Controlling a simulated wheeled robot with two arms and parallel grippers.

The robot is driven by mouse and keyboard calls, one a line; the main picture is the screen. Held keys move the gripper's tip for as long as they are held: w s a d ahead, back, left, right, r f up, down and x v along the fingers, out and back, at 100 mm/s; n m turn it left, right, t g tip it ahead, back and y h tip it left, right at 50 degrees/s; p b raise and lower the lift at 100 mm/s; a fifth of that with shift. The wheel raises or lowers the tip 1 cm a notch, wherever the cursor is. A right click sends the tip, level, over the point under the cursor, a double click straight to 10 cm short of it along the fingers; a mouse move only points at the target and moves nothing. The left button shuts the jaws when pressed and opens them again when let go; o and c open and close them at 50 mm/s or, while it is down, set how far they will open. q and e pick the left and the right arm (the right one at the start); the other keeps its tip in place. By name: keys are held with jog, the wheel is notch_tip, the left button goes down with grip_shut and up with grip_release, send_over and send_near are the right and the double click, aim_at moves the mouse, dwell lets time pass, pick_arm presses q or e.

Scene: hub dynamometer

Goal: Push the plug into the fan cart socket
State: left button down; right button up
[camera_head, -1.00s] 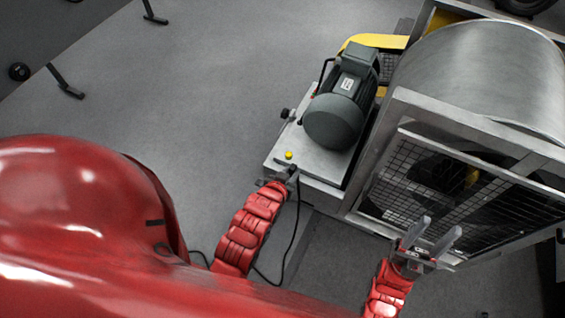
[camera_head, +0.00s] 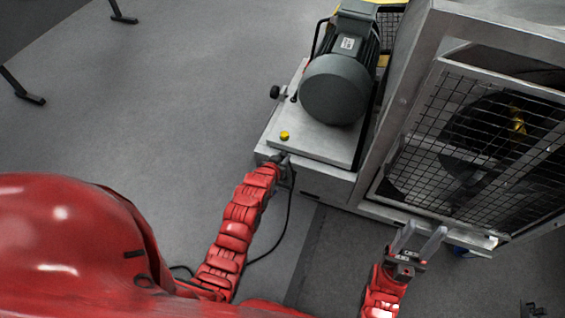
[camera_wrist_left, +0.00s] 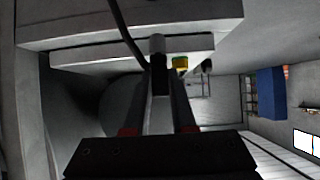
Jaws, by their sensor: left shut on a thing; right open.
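The plug (camera_wrist_left: 157,62), a dark body with a grey rounded end, is held between the fingers of my left gripper (camera_wrist_left: 158,100); its black cable (camera_wrist_left: 127,32) runs off it. In the head view my left gripper (camera_head: 279,160) is at the near left corner of the fan cart (camera_head: 322,184), close to its edge. The plug is mostly hidden there, and the cable (camera_head: 287,222) hangs to the floor. I cannot make out the socket or whether the plug touches it. My right gripper (camera_head: 418,243) is open and empty in front of the mesh cage.
A grey motor (camera_head: 338,85) stands on the cart's plate. A yellow button (camera_head: 284,135) and a black knob (camera_head: 275,92) are near its left edge. The mesh cage (camera_head: 455,140) with the fan is at the right. Open floor (camera_head: 150,130) lies to the left.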

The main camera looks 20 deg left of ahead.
pick_arm(q)
jog(key=shift+f+b, duration=1.55)
jog(key=shift+f, duration=1.05)
jog(key=shift+f, duration=0.15)
jog(key=shift+f+b, duration=0.45)
jog(key=shift+f, duration=0.05)
jog(key=shift+f, duration=0.3)
jog(key=shift+f+b, duration=0.35)
jog(key=shift+b, duration=0.05)
jog(key=c, duration=0.7)
grip_release()
jog(key=shift+o, duration=0.2)
